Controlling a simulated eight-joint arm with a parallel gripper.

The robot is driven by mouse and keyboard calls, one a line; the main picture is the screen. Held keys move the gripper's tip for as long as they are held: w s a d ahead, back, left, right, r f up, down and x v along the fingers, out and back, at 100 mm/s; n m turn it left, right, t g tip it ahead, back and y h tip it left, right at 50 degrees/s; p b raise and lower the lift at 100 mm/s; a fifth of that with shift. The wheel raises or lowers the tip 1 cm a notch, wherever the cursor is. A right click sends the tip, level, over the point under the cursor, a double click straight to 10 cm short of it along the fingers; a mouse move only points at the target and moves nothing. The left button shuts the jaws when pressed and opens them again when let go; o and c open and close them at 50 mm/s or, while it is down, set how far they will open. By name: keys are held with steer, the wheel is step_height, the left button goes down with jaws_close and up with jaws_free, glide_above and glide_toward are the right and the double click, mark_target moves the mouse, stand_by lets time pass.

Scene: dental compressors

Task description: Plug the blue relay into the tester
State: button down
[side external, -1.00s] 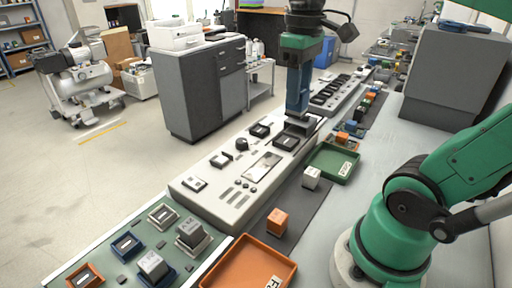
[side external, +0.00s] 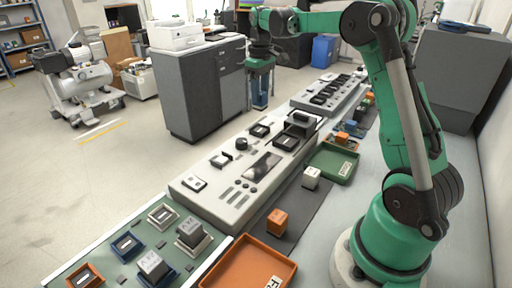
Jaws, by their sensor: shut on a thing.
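The tester is the long pale grey console (side external: 215,193) across the middle, with a dark display (side external: 262,166), knobs and black sockets on top. A dark block (side external: 303,118) stands at its far socket. My gripper (side external: 262,100) is raised beyond the tester's far left side, in front of the grey cabinet's right end. It points down and is shut on a blue thing, apparently the blue relay (side external: 261,88). The thing is small and partly covered by the fingers, so its shape and pins cannot be made out.
A green tray (side external: 338,176) and an orange tray (side external: 232,283) lie nearby. A socket board (side external: 100,257) with blocks is front left. Another console (side external: 322,92) stands behind.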

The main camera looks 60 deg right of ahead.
mark_target(260, 108)
steer(key=shift+f, duration=2.5)
steer(key=shift+f, duration=0.95)
steer(key=shift+c, duration=0.3)
jaws_free()
steer(key=shift+r, duration=3.55)
steer(key=shift+a, duration=0.1)
